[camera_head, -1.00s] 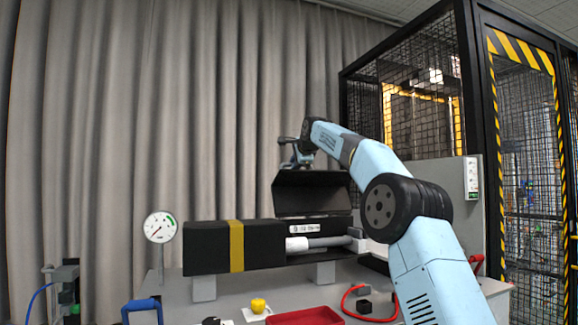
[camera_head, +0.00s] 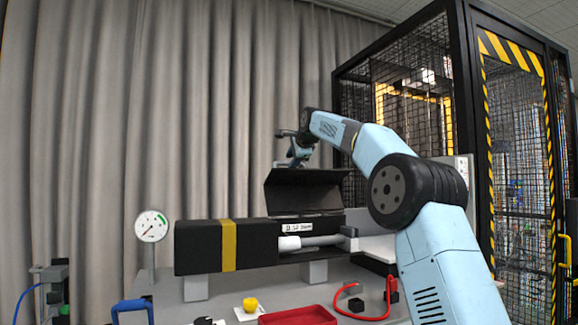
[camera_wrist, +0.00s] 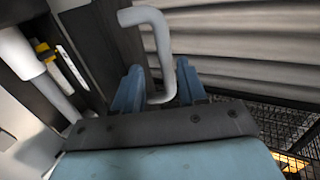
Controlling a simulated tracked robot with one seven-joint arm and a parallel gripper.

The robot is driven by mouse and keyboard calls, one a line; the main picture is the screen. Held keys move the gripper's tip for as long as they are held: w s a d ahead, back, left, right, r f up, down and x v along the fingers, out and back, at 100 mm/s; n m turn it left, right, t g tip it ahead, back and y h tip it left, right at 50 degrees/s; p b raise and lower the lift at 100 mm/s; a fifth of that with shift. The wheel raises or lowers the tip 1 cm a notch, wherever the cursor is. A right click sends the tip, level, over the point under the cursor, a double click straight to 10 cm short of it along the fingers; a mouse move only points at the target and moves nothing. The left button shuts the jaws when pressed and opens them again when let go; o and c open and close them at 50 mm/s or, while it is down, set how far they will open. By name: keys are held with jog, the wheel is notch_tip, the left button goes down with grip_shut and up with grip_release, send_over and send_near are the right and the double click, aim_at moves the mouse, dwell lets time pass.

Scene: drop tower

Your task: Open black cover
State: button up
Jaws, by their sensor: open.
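The black cover (camera_head: 305,192) stands raised above the black box (camera_head: 200,247) in the head view. A white cylinder (camera_head: 290,243) and a label show in the opening below it. My gripper (camera_head: 298,157) is at the cover's upper edge, around the cover's bent grey handle. In the wrist view the handle (camera_wrist: 160,45) runs down between the two blue fingers of my gripper (camera_wrist: 160,85), which stand apart. I cannot tell whether a finger touches it. The dark cover (camera_wrist: 75,45) shows at the left there.
A dial gauge (camera_head: 152,227) stands left of the box. A red tray (camera_head: 298,316), a yellow knob (camera_head: 250,305) and a red hose (camera_head: 362,315) are on the table in front. A mesh cage (camera_head: 410,110) stands at the right, and a curtain (camera_head: 150,110) hangs behind.

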jog(key=v, duration=0.9)
jog(key=shift+s, duration=0.35)
jog(key=shift+r, duration=0.1)
jog(key=s+d+f+n+g+h, duration=0.1)
jog(key=s+d+f+n, duration=0.3)
jog(key=s+f, duration=0.9)
jog(key=s+d+f+n+g+h, duration=0.1)
jog(key=s+d+f+n+g, duration=0.2)
jog(key=s+f, duration=1)
jog(key=s+d+f+n+g+h, duration=0.1)
jog(key=s+d+f+n, duration=0.4)
jog(key=s+f, duration=0.9)
jog(key=s+n+g, duration=0.1)
jog(key=s+n, duration=0.1)
jog(key=s, duration=0.8)
jog(key=shift+h, duration=0.4)
